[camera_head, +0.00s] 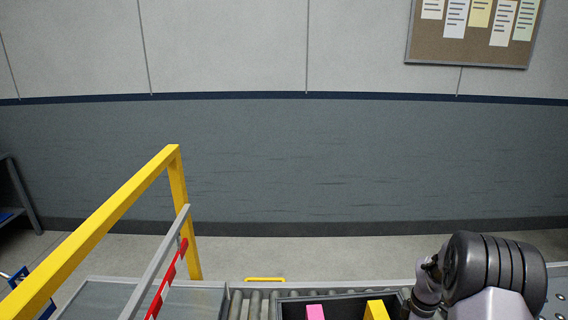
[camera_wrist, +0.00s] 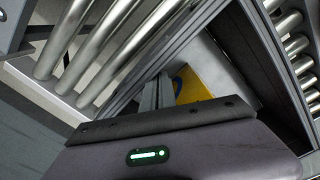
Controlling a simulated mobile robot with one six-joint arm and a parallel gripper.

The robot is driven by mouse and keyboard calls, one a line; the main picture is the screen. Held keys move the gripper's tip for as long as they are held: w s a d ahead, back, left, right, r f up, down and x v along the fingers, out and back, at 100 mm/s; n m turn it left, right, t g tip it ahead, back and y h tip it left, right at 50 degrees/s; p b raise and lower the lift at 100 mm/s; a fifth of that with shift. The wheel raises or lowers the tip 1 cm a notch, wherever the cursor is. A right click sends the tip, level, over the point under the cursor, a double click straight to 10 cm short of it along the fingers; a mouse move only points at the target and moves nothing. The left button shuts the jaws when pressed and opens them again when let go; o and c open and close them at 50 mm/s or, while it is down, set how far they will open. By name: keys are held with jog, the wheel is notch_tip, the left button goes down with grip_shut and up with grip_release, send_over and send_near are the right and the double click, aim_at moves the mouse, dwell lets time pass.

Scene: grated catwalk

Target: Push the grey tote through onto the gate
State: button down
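The grey tote (camera_head: 340,297) sits on the roller conveyor at the bottom of the head view, cut off by the lower edge. It holds a pink block (camera_head: 315,312) and a yellow block (camera_head: 376,310). In the wrist view, its dark wall (camera_wrist: 268,62) shows close up, with a yellow item (camera_wrist: 192,86) inside. My gripper (camera_wrist: 158,92) reaches over the tote, its narrow fingers close together with nothing visible between them. Contact with the tote wall cannot be told. In the head view my arm is at the tote's right end. A flat grey panel (camera_head: 195,303), possibly the gate, lies left of the rollers.
Bare rollers (camera_head: 255,303) lie between the tote and the panel. A yellow rail frame (camera_head: 178,205) and a red-and-white bar (camera_head: 168,275) stand at the left. A yellow strip (camera_head: 265,280) lies behind the rollers. The floor by the wall is clear.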

notch_tip(320, 180, up, 8)
jog(key=p, duration=0.6)
jog(key=shift+f, duration=0.15)
